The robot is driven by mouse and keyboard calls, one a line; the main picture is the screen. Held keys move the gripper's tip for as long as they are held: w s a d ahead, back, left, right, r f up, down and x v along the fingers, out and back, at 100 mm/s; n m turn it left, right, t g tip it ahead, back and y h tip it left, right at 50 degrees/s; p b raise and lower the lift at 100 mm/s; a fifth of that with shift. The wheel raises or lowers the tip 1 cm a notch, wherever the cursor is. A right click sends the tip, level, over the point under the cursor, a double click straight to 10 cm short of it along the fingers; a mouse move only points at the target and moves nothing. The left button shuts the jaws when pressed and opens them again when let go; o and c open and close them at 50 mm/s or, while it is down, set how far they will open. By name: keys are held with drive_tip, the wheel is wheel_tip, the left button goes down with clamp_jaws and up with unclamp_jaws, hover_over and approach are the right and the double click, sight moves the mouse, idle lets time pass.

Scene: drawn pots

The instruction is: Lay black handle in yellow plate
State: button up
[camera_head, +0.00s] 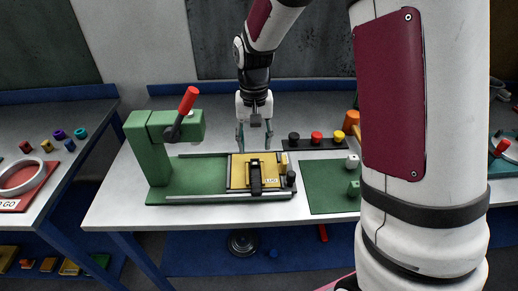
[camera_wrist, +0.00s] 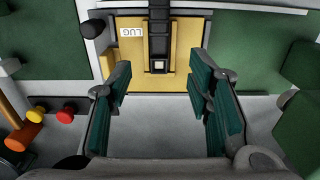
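A yellow plate (camera_head: 238,172) with a white "LUG" label sits on the green base of the press-like fixture. It also fills the top middle of the wrist view (camera_wrist: 185,70). A black handle (camera_head: 256,180) lies lengthwise over the middle of the plate, its near end by the plate's front edge in the head view. It also shows in the wrist view (camera_wrist: 159,35), where its top runs out of frame. My gripper (camera_head: 254,148) is at the plate's back edge, fingers apart and empty. In the wrist view my gripper (camera_wrist: 162,85) has nothing between its teal pads.
The green fixture (camera_head: 150,150) with a red-tipped lever (camera_head: 188,100) stands left of the plate. A dark strip with black, red (camera_head: 316,137) and yellow knobs is behind right. A green mat (camera_head: 325,190) with small blocks lies right. Small dark and yellow posts flank the plate's right side.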

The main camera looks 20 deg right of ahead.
drive_tip(key=s+r+n+t, duration=0.1)
drive_tip(key=s+r, duration=0.4)
drive_tip(key=r, duration=0.2)
drive_tip(key=s+r+n+t, duration=0.1)
drive_tip(key=s+r+t, duration=0.1)
drive_tip(key=s+r, duration=0.4)
drive_tip(key=s+r+n+t, duration=0.1)
drive_tip(key=s+r, duration=0.4)
drive_tip(key=s, duration=0.7)
drive_tip(key=shift+s+r+n+t, duration=0.15)
drive_tip(key=shift+r+n+t, duration=0.2)
drive_tip(key=shift+t, duration=0.45)
